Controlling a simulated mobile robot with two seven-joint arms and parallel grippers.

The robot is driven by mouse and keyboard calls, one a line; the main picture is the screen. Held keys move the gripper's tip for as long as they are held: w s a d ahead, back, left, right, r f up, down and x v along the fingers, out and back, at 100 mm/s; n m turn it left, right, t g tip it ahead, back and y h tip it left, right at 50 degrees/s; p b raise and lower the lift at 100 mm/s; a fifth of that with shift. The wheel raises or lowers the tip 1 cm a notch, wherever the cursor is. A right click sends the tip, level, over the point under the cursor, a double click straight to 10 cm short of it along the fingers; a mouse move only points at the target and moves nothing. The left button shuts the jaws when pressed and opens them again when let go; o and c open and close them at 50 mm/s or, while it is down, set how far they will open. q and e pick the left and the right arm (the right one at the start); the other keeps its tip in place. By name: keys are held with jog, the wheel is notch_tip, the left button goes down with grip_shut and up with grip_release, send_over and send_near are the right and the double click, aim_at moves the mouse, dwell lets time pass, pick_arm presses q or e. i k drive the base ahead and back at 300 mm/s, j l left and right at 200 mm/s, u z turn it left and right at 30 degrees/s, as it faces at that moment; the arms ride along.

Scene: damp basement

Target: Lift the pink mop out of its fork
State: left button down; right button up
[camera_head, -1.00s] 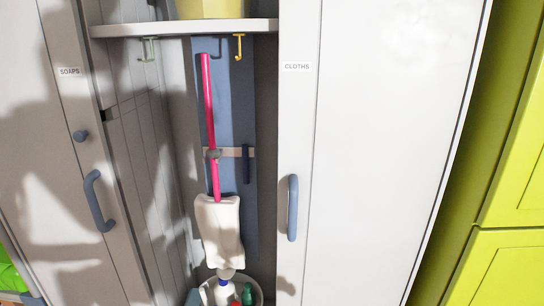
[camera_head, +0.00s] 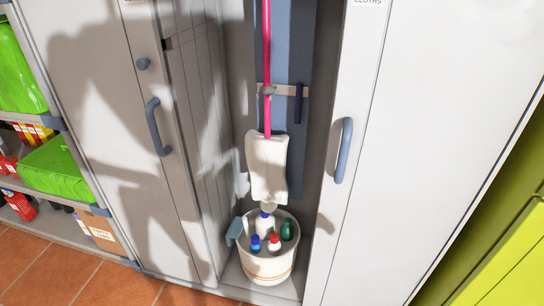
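The pink mop (camera_head: 267,110) stands upright in the open cabinet, its pink handle against a blue back panel (camera_head: 297,60). Its pale, flat head (camera_head: 267,168) hangs at the bottom, just above a bucket. A grey fork (camera_head: 268,91) on a light horizontal rail (camera_head: 285,90) is at the handle. The top of the handle is cut off by the picture's upper edge. Neither of my grippers is in view.
A white bucket (camera_head: 262,275) with several bottles stands on the cabinet floor below the mop. Cabinet doors with handles (camera_head: 157,128) (camera_head: 343,150) flank the opening. A dark bar (camera_head: 299,102) hangs right of the fork. Shelves with green bags (camera_head: 54,172) are at left.

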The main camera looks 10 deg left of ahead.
aim_at(266, 154)
jog(key=i+j, duration=0.25)
jog(key=j, duration=0.15)
jog(key=i+j, duration=0.2)
jog(key=j, duration=0.25)
jog(key=i+j, duration=0.25)
jog(key=j, duration=0.15)
jog(key=i+j, duration=0.25)
jog(key=j, duration=0.15)
jog(key=z, duration=0.05)
